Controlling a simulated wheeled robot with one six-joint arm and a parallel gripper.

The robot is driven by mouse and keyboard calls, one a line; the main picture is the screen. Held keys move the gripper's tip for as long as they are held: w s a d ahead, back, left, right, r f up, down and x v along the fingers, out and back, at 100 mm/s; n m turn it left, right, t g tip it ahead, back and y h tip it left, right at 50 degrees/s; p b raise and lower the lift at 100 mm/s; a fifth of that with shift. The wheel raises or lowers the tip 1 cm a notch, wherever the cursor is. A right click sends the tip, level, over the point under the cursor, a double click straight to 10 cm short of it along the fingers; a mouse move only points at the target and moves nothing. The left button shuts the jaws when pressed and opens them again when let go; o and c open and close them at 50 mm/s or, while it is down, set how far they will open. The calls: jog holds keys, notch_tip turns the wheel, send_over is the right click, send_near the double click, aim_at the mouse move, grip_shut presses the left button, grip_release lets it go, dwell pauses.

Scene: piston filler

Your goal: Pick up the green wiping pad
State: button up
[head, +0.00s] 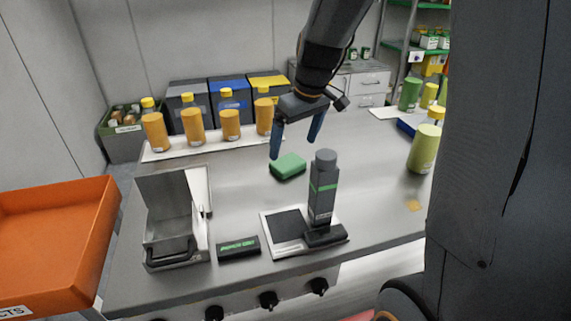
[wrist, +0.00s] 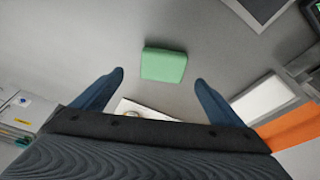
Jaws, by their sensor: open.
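The green wiping pad (head: 288,167) lies flat on the grey metal table, near its middle. It also shows in the wrist view (wrist: 163,65), ahead of and between my fingertips. My gripper (head: 296,148) is open and empty, pointing down above the table beside the pad. In the wrist view its two blue fingers (wrist: 160,78) are spread wider than the pad, with clear space on both sides. The pad is not visibly touched by either finger.
A scale with a dark upright device (head: 323,190) stands in front of the pad. A metal hopper box (head: 175,215) and small display (head: 238,247) are at the left front. Orange bottles (head: 230,124) stand on a white tray behind. A yellow-green bottle (head: 424,148) is at right.

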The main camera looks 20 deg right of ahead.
aim_at(288, 161)
jog(key=shift+a+p+x, duration=0.1)
jog(key=shift+p+x, duration=0.15)
jog(key=shift+x, duration=1.2)
jog(key=shift+a+p+x, duration=0.15)
jog(key=shift+p+x, duration=0.1)
jog(key=shift+x, duration=1.25)
jog(key=shift+s, duration=0.15)
jog(key=c, duration=1.2)
jog(key=shift+c, duration=0.2)
jog(key=shift+r, duration=0.15)
notch_tip(288, 161, up, 10)
jog(key=shift+b, duration=0.45)
